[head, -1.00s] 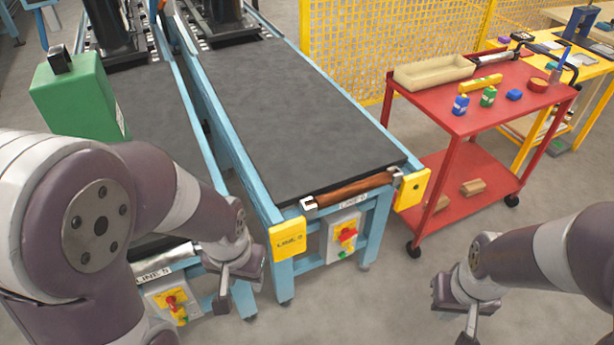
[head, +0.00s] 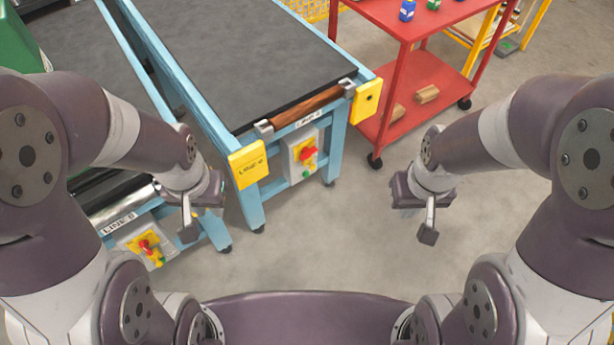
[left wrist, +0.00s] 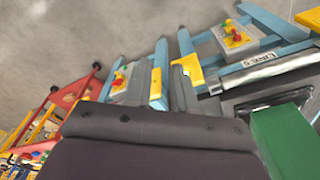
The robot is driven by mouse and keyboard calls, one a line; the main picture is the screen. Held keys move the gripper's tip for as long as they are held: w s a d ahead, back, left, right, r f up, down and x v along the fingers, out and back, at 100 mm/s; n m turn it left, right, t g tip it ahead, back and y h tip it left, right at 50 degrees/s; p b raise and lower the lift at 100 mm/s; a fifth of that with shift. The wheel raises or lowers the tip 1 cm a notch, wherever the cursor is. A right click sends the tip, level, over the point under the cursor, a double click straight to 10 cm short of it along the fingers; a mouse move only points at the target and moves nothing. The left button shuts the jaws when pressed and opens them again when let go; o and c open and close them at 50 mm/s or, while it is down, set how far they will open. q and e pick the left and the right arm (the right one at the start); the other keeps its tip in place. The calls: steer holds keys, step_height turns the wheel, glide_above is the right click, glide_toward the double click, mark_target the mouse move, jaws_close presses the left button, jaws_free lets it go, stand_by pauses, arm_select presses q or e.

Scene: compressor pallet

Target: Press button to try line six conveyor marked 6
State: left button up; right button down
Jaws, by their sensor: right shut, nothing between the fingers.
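The box also shows in the left wrist view (left wrist: 121,82). My left gripper (head: 188,232) is left of the box, apart from it; its finger gap is unclear. My right gripper (head: 428,234) is shut and empty over bare floor, right of the box.
A neighbouring conveyor at left has its own control box (head: 145,243) with red and green buttons, close to my left gripper. A red cart (head: 400,95) stands right of line six. A wooden roller (head: 307,107) spans the line six end. Floor ahead is clear.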

arm_select(q)
jaws_close()
stand_by(1.4)
